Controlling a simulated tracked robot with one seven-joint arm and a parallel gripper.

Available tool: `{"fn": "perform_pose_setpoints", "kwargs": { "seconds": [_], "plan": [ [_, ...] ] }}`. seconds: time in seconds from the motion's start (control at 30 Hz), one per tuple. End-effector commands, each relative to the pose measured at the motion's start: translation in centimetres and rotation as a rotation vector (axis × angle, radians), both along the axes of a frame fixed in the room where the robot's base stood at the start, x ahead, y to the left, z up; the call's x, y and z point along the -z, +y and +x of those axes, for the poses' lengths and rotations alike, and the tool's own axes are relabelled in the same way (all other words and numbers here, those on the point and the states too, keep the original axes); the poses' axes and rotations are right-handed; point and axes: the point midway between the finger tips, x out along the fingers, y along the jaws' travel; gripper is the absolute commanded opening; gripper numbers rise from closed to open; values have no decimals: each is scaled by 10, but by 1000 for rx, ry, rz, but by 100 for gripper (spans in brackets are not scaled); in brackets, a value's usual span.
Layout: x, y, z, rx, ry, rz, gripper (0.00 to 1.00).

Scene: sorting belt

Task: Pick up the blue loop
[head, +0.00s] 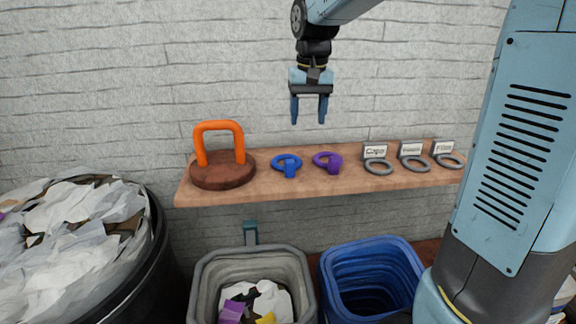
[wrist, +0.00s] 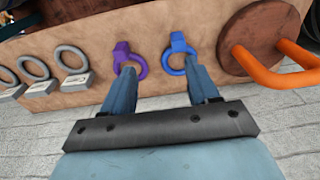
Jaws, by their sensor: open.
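The blue loop (head: 287,164) lies on the wooden shelf (head: 330,186), a ring with a block-like tab. It also shows in the wrist view (wrist: 178,46), just beyond the fingertip on the right of that picture. My gripper (head: 309,122) is open and empty, pointing down, above the shelf and apart from the loop. In the wrist view its two fingers (wrist: 160,78) show with a gap between them. A purple loop (head: 328,162) lies just right of the blue loop; in the wrist view it is near the other fingertip (wrist: 126,58).
An orange handle (head: 219,126) on a round brown base (head: 222,178) stands left of the blue loop. Several grey rings with label cards (head: 378,167) lie at the right. Below are a grey bin (head: 208,283), a blue bin (head: 372,252) and a black bin of paper (head: 150,262).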

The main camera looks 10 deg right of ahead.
Motion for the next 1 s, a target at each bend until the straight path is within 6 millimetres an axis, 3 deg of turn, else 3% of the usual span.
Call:
{"fn": "perform_pose_setpoints", "kwargs": {
  "seconds": [0.1, 0.3, 0.47, 0.8, 1.0],
  "plan": [
    [13, 17, 24, -4, 43, -9, 60],
    [24, 33, 45, -5, 80, -19, 60],
    [37, 36, 48, -4, 90, -21, 60],
    [93, 36, 47, -4, 90, -21, 60],
    [110, 36, 47, -4, 87, -20, 60]
  ]
}}
